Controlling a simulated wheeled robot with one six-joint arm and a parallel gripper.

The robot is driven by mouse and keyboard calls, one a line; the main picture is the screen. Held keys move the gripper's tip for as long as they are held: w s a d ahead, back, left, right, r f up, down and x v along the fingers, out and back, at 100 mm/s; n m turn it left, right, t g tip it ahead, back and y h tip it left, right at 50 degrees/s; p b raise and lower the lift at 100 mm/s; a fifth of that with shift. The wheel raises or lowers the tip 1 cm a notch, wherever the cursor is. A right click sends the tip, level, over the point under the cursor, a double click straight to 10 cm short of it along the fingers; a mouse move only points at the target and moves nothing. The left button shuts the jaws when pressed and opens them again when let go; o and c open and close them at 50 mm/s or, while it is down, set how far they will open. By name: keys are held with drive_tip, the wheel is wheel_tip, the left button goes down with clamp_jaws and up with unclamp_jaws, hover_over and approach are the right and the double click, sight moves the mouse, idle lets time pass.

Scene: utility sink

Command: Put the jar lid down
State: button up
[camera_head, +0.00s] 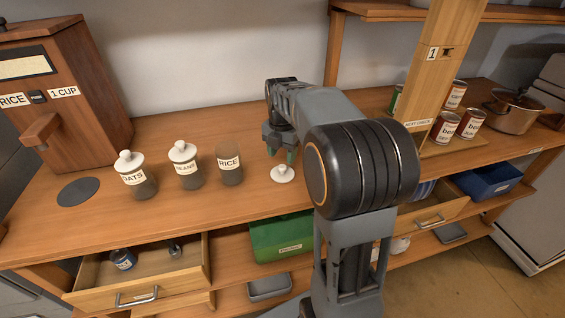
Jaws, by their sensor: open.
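The jar lid (283,174), white with a round knob, lies on the wooden counter (225,198) to the right of the open RICE jar (230,168). My gripper (281,154) is just above and behind the lid, pointing down. Its fingers are open and look apart from the lid, though the small gap is hard to judge. My arm hides part of the counter to the right.
The lidded OATS jar (137,181) and BEANS jar (187,168) stand left of the RICE jar. A wooden dispenser (60,100) is at far left, with a dark disc (78,191) before it. Cans (446,127) and a pot (515,112) stand at right. An open drawer (140,275) juts out below.

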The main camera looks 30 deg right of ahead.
sight(282, 166)
wheel_tip(282, 166, up, 6)
drive_tip(key=s+a+f+m+t, duration=0.1)
drive_tip(key=s+a+f+m, duration=0.3)
drive_tip(key=s+m, duration=0.4)
drive_tip(key=s+a+f+m+t, duration=0.2)
drive_tip(key=s+m, duration=0.6)
drive_tip(key=m, duration=0.8)
drive_tip(key=a+f, duration=0.2)
drive_tip(key=a, duration=0.1)
drive_tip(key=shift+a+f+m, duration=0.25)
drive_tip(key=shift+a+m, duration=0.05)
drive_tip(key=shift+m, duration=0.1)
wheel_tip(282, 166, up, 3)
drive_tip(key=p, duration=0.3)
drive_tip(key=shift+s+r+t, duration=0.1)
drive_tip(key=shift+t, duration=0.2)
